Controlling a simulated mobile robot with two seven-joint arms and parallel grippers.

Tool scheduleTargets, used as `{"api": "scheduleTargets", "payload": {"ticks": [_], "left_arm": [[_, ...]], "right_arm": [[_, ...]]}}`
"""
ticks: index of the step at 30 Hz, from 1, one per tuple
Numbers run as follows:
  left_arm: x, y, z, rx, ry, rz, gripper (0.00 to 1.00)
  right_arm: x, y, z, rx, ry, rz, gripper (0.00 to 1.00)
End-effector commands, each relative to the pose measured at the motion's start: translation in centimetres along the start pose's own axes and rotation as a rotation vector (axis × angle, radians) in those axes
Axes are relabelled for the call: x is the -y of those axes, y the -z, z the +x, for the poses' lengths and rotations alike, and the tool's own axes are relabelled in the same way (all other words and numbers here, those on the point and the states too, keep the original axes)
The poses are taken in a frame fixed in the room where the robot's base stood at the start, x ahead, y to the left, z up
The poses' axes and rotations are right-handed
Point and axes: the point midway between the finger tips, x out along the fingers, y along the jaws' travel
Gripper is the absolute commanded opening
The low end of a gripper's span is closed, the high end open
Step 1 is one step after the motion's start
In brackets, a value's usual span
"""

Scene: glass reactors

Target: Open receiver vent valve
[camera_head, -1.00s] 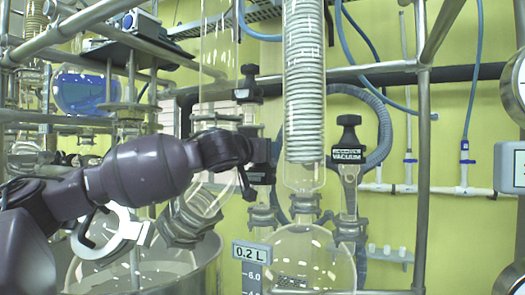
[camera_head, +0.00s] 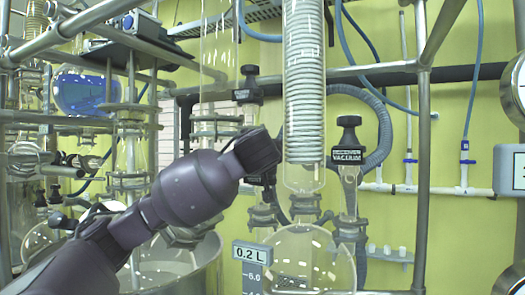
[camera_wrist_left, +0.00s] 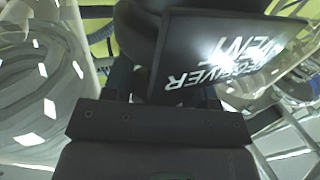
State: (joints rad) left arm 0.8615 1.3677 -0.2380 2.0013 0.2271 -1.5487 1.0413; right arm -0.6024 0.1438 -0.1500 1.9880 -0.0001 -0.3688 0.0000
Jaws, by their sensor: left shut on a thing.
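The receiver vent valve shows in the left wrist view as a dark handle with a black label plate (camera_wrist_left: 225,58) that reads RECEIVER VENT upside down. My left gripper (camera_wrist_left: 150,100) is shut on the valve's dark handle (camera_wrist_left: 140,30). In the head view my left gripper (camera_head: 264,150) comes up from the lower left at the valve, above the round receiver flask (camera_head: 305,262). The gripper mostly hides the valve there, so how far its handle is turned cannot be told. My right gripper is not in view.
The receiver vacuum valve (camera_head: 348,150) stands just right of the coil condenser (camera_head: 304,80). Another black-handled valve (camera_head: 249,82) sits above my gripper. Metal frame posts (camera_head: 422,150) and glassware crowd both sides. A steel vessel (camera_head: 195,270) stands below my arm.

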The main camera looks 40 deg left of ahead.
Motion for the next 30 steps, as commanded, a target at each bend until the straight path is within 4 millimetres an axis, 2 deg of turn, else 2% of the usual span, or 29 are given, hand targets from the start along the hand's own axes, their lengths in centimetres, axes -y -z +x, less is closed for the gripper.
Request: {"api": "scheduleTargets", "payload": {"ticks": [8, 18, 19, 21, 30], "left_arm": [[0.0, -0.2, 0.1, 0.004, 0.047, 0.002, 0.29], [0.0, -0.2, 0.1, 0.005, 0.05, 0.002, 0.29], [0.0, -0.2, 0.1, 0.005, 0.05, 0.002, 0.54], [0.0, -0.2, 0.1, 0.005, 0.05, 0.002, 0.63], [0.0, -0.1, -0.1, 0.002, 0.048, 0.001, 0.63]], "right_arm": [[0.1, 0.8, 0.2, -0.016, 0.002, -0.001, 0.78], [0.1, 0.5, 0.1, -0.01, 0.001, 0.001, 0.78], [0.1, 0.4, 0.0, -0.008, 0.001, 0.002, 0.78], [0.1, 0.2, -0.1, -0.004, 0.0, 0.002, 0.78], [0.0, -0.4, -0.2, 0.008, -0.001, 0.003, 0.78]]}}
